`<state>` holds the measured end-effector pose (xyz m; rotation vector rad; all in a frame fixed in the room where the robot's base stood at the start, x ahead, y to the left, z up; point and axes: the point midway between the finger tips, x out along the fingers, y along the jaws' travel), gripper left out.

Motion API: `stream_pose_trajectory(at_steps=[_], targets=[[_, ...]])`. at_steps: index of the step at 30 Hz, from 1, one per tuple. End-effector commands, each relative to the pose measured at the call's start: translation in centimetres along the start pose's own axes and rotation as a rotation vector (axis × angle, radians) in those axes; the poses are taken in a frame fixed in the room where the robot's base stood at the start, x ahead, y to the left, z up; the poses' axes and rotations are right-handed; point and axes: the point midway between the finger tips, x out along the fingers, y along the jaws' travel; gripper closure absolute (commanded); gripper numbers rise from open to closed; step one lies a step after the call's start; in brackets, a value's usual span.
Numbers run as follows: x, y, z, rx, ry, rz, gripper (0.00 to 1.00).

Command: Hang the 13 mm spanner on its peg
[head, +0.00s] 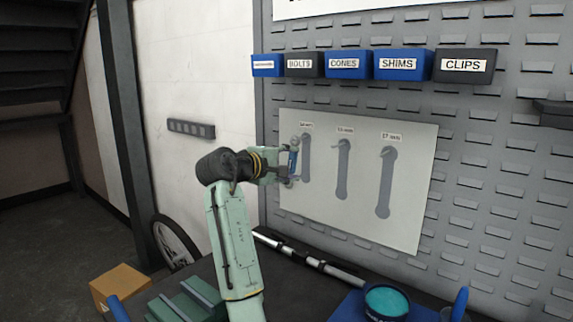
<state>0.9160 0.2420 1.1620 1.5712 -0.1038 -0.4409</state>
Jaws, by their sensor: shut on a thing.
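A pale shadow board (405,215) hangs on the grey perforated wall. It carries three dark grey spanner outlines, each under a small label. The right label reads 17 mm; the middle one (345,131) looks like 13 mm, and the left one is too small to read surely. The outlines grow larger from left to right. I cannot tell whether the spanner touches the board. Its size mark is not readable.
Blue and black bins (348,65) line the wall above the board. A dark bench below holds a silver-and-black tube (310,261), a teal-topped round container (387,301) and green items (188,303). A cardboard box (120,285) and a wheel (175,243) stand at left.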

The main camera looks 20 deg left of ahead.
Motion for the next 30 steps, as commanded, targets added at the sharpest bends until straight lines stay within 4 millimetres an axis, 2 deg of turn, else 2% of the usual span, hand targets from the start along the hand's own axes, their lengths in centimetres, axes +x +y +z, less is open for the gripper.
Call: stream_pose_trajectory(at_steps=[13,14,24,30], targets=[[-0.05,0.05,-0.01,0.0,0.0,0.001,0.93],[-0.05,0.04,-0.01,0.0,0.0,0.001,0.49],[-0.05,0.03,-0.01,0.0,0.0,0.0,0.26],[-0.04,0.02,-0.02,0.0,0.0,0.0,0.26]])
